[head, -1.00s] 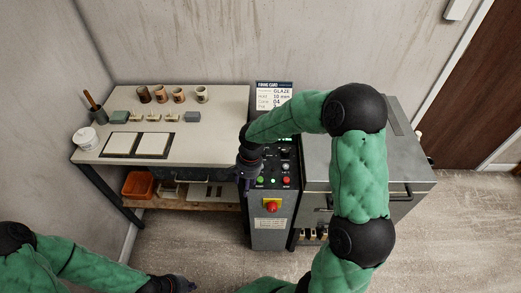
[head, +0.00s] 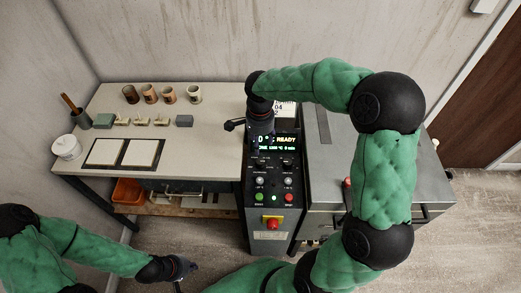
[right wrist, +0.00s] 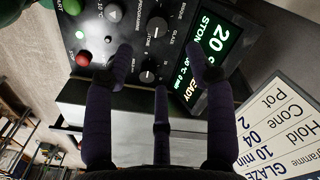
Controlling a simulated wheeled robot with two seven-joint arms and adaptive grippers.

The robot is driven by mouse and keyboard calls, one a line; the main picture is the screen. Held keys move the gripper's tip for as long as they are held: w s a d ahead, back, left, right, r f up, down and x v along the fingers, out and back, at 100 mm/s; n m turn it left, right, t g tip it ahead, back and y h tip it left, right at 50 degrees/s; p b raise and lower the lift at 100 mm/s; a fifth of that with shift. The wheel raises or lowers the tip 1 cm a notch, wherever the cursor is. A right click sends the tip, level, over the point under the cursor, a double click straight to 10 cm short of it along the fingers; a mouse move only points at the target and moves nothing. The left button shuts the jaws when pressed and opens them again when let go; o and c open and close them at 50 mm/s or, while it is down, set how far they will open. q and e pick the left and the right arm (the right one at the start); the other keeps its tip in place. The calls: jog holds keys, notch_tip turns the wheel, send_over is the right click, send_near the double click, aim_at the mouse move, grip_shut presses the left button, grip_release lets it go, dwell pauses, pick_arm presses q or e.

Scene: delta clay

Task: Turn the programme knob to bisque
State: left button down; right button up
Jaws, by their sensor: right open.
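The programme knob (right wrist: 157,27) is a black round dial on the dark control panel, with "GLAZE" and part of "STONE" lettered near it; its exact pointing is hard to read. It also shows in the head view as the left dial (head: 262,163). A second black knob (right wrist: 148,77) sits beside it. My right gripper (right wrist: 158,62) is open and empty, its fingers spread in front of the panel around the knobs' area, touching neither clearly. In the head view the right gripper (head: 248,120) is over the panel's top. My left gripper (head: 184,274) hangs low at the front; its jaws are unclear.
The lit display (right wrist: 212,45) shows "STON" and "READY". A white programme card (right wrist: 280,130) stands behind. A table (head: 215,110) with cups is left; a metal kiln (head: 325,180) right.

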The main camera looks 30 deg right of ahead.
aim_at(260, 161)
jog(key=f+b, duration=0.1)
jog(key=f, duration=0.4)
jog(key=f+b, duration=0.2)
jog(key=f, duration=0.3)
jog(key=shift+s+a+f, duration=0.1)
jog(key=shift+s+f, duration=0.1)
jog(key=shift+f, duration=0.05)
grip_shut()
